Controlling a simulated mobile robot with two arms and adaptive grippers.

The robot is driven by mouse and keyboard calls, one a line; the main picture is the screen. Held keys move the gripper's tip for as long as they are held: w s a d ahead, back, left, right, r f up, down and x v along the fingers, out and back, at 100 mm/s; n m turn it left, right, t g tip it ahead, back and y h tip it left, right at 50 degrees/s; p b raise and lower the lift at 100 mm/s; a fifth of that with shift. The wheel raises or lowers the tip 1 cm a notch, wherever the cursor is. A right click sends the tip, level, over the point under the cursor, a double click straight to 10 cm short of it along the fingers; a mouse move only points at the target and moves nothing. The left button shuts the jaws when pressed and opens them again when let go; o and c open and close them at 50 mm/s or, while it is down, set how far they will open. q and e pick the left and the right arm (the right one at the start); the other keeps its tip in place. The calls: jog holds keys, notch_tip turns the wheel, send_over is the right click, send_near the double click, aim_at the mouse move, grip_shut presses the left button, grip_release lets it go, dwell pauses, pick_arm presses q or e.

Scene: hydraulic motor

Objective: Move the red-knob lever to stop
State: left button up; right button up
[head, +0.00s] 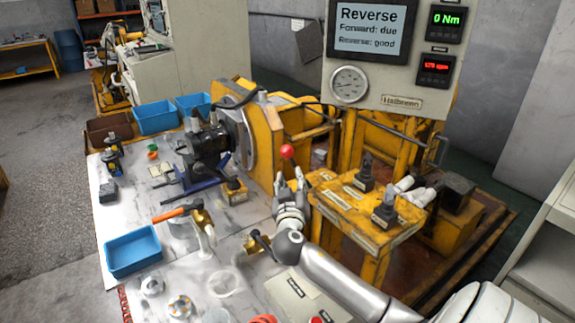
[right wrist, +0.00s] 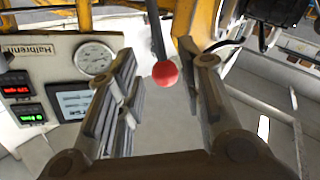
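The red-knob lever shows its red ball (head: 287,151) just beyond my right gripper in the head view. My right gripper (head: 290,182) is open, its fingers pointing up and away toward the ball. In the right wrist view the red knob (right wrist: 165,73) hangs on a dark rod between the two spread fingers (right wrist: 160,95), with gaps on both sides. I cannot tell how deep the knob sits between the fingers. The lever's rod is hidden in the head view. My left gripper is not in view.
A yellow control stand (head: 365,215) with small levers stands right of my gripper. The display panel (head: 392,55) reads "Reverse".

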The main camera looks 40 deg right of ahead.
aim_at(292, 164)
jog(key=x, duration=0.3)
jog(key=shift+w+d+r+p, duration=0.2)
jog(key=shift+d+p, duration=0.15)
jog(key=shift+d, duration=0.05)
jog(key=x, duration=0.5)
jog(key=shift+w+d+f+p, duration=0.1)
jog(key=shift+w+p, duration=0.05)
jog(key=shift+p, duration=0.15)
jog(key=shift+w+d, duration=0.15)
jog(key=shift+w, duration=0.05)
jog(key=shift+w+d+f, duration=0.1)
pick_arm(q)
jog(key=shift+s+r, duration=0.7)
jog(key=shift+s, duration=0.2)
pick_arm(e)
grip_shut()
